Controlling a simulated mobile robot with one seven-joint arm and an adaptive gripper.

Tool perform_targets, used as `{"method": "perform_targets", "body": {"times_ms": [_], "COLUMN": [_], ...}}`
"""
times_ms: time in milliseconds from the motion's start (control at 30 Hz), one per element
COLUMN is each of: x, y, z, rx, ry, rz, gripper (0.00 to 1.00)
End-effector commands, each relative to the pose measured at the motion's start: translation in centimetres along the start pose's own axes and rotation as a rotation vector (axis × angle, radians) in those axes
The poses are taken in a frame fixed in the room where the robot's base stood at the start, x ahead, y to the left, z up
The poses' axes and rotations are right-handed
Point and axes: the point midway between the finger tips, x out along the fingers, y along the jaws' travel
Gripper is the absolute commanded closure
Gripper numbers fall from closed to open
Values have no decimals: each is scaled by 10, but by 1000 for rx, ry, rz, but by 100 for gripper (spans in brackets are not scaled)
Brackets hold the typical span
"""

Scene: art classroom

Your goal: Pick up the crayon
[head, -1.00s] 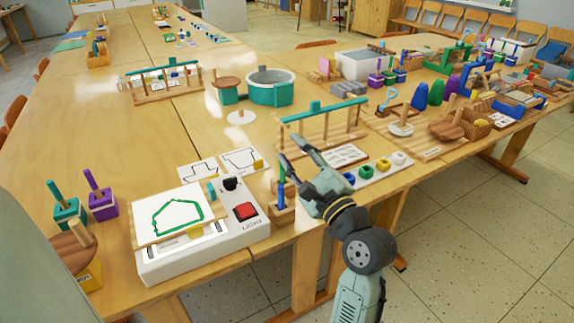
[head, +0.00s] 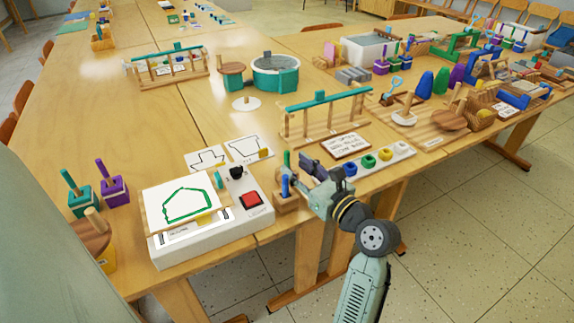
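Two upright crayon-like sticks, one blue (head: 285,185) and one green (head: 287,158), stand at a small wooden holder (head: 286,204) near the table's front edge, right of the white box. Which one is the task's crayon I cannot tell. My gripper (head: 304,167) is just right of the sticks at about their height, its dark fingers pointing left toward them. The fingers overlap in this view, so their gap is unclear, and I see no contact with either stick.
The white box (head: 190,248) with a red button and a green outline drawing stands left of the holder. A wooden rack (head: 325,118) stands behind my gripper. A strip of coloured pots (head: 368,162) lies to the right. Bare tabletop (head: 130,130) shows at left.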

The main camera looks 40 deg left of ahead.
Motion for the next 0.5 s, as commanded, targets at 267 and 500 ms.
{"method": "perform_targets", "body": {"times_ms": [267,500], "x": [40,44], "y": [2,1], "z": [4,3], "rx": [-1,-2], "ry": [-1,-1], "rz": [2,-1], "gripper": [66,66]}}
